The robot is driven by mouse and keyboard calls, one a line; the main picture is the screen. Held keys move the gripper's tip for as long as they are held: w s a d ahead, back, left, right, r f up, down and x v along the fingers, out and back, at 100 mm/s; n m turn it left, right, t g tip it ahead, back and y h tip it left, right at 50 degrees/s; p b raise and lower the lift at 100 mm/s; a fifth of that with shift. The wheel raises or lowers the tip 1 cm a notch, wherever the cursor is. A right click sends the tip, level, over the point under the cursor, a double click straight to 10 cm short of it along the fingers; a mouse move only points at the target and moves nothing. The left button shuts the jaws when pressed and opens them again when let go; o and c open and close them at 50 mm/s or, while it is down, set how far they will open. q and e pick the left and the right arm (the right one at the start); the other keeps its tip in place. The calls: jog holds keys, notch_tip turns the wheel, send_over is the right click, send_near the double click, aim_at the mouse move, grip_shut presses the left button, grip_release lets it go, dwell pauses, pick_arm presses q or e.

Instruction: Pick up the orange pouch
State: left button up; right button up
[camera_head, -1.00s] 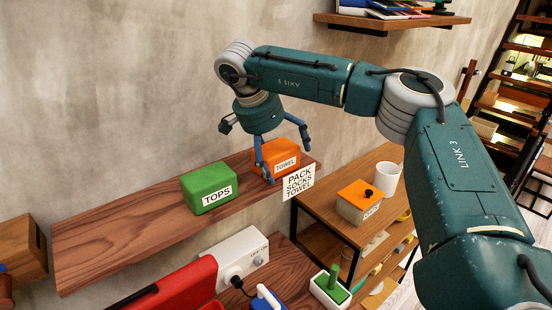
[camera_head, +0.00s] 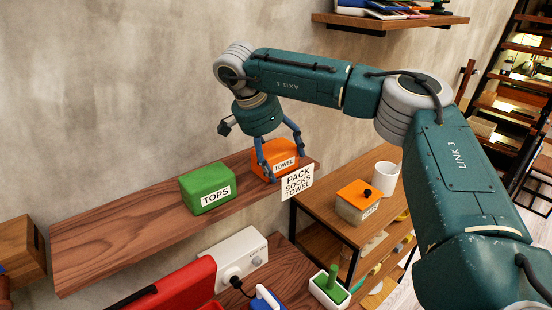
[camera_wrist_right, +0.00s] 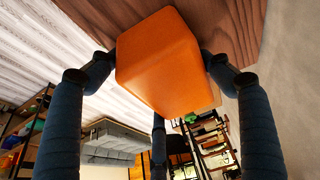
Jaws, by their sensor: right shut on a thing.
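The orange pouch (camera_head: 275,160), labelled TOWEL, sits at the right end of the wooden wall shelf (camera_head: 110,240). My right gripper (camera_head: 280,165) is over it from above, with its blue fingers closed around its sides. In the right wrist view the pouch (camera_wrist_right: 160,60) fills the space between the fingers, with a finger touching it on either side. I cannot see a gap between the pouch and the shelf. My left gripper is not in view.
A green pouch (camera_head: 207,188) labelled TOPS stands left on the same shelf. A sign (camera_head: 297,182) reading PACK SOCKS TOWEL hangs at the shelf's front edge. Below right, a side table holds an orange-lidded box (camera_head: 358,200) and a white mug (camera_head: 387,179). A red case (camera_head: 180,285) lies below.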

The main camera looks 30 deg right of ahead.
aim_at(278, 149)
jog(key=shift+w+r, duration=0.1)
jog(key=shift+r, duration=0.4)
notch_tip(278, 149, up, 8)
jog(key=b, duration=0.3)
jog(key=shift+f, duration=0.15)
notch_tip(278, 149, up, 12)
jog(key=p, duration=0.2)
